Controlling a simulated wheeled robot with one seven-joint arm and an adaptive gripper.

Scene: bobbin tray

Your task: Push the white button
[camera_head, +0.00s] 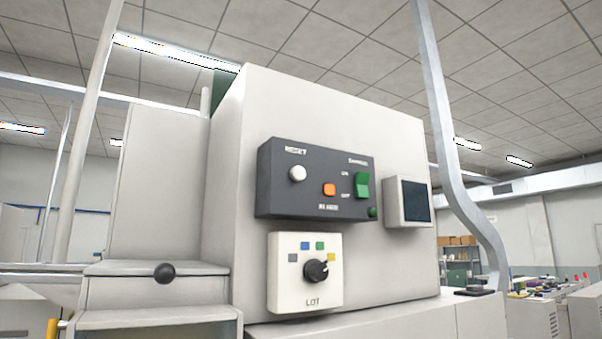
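The white button (297,173) is a small round knob on the upper left of a dark grey control panel (278,198), just below a white label that seems to read RESET. The panel is fixed to the front of a large light grey machine (335,105). Nothing covers the button in the head view. My gripper is not in view.
The panel also has an orange button (329,189), a green switch (362,186) and a small green knob (373,212). Below is a white box with a black dial (316,270). A dark screen (416,201) sits right. A black ball knob (164,273) sticks out left.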

